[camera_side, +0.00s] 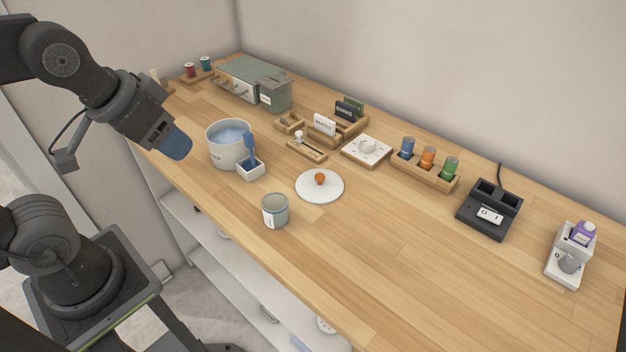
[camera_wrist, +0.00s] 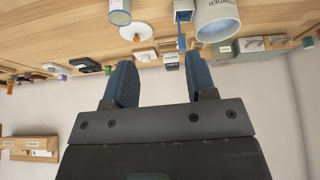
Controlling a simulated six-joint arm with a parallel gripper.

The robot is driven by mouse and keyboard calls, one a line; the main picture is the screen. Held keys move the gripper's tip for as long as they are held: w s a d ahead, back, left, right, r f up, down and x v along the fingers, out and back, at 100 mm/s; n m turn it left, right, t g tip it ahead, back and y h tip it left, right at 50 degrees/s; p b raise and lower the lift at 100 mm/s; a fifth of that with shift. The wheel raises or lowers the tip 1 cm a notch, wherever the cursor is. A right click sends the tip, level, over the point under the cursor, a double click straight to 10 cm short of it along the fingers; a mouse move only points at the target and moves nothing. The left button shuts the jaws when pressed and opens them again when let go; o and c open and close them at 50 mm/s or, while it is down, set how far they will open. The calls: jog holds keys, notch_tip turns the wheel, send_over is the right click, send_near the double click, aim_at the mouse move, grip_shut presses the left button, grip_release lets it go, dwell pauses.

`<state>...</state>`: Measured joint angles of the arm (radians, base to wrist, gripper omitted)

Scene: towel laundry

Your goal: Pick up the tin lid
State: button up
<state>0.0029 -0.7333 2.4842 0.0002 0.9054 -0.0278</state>
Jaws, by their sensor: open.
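The tin lid, a white disc (camera_side: 320,193) with an orange-brown knob, lies flat near the middle of the wooden worktop. It also shows at the top of the wrist view (camera_wrist: 130,31). A small grey tin with a blue rim (camera_side: 275,211) stands beside it, towards the front edge. It is also in the wrist view (camera_wrist: 119,14). My gripper (camera_side: 177,146) is raised at the left of the side view, left of the powder tub and well away from the lid. In the wrist view its blue fingers (camera_wrist: 161,82) stand apart with nothing between them.
A large powder tub (camera_side: 224,152) and a white holder with a blue brush (camera_side: 250,170) stand left of the lid. A white dial box (camera_side: 366,150), a spool rack (camera_side: 424,173) and a black switch unit (camera_side: 489,210) line the back.

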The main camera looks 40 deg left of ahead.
jog(key=w+d+r+n+g, duration=0.3)
jog(key=w+n, duration=0.5)
jog(key=w, duration=0.3)
jog(key=n+g, duration=0.3)
jog(key=n, duration=0.7)
send_over(320, 175)
jog(key=f, duration=1.5)
jog(key=shift+w+d+f, duration=0.1)
jog(key=shift+w+d, duration=0.2)
jog(key=shift+s+a+f, duration=0.15)
jog(key=shift+s+f, duration=0.05)
jog(key=shift+f, duration=1.15)
jog(key=shift+s+a+f, duration=0.15)
jog(key=shift+f, duration=1.2)
grip_shut()
